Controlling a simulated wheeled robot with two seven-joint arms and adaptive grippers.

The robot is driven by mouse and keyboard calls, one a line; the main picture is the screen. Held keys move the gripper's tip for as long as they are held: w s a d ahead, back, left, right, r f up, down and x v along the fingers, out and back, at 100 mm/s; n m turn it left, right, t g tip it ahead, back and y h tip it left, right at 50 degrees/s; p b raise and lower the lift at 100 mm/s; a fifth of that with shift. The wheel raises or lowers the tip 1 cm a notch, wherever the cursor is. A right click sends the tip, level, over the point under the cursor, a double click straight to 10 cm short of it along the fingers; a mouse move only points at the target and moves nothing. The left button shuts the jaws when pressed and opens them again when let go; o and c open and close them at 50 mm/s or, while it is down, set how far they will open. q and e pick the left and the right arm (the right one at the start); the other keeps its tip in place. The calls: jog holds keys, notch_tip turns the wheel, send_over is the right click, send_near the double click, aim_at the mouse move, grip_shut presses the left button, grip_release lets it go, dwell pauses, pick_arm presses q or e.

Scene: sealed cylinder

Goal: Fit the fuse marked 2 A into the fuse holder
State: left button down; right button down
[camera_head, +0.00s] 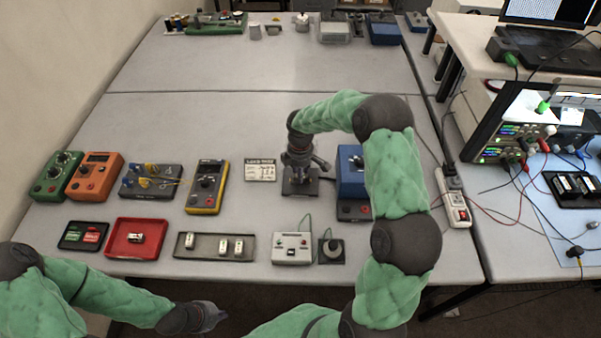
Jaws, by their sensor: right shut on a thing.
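A long grey tray (206,254) near the front edge holds small white pieces that look like fuses: one at the left (189,240) and two at the right (239,246). Their markings are too small to read. A white box (291,241) with a small dark square on its front stands right of the tray; I cannot tell whether it is the fuse holder. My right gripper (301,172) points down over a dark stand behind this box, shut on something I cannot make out. My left gripper (217,315) is low at the front, apart from the table items; its opening is unclear.
A red tray (120,250) with a white piece and a black tray (67,243) are at left. Meters (206,187) and a wired board (150,181) stand behind. A dark block with a round knob (332,247) is beside the white box. The table's middle is clear.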

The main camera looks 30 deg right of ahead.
jog(key=shift+f, duration=0.25)
jog(key=c, duration=0.9)
grip_release()
jog(key=shift+c, duration=0.2)
jog(key=shift+r, duration=0.25)
notch_tip(320, 180, up, 12)
jog(key=p, duration=0.1)
jog(key=shift+r, duration=0.1)
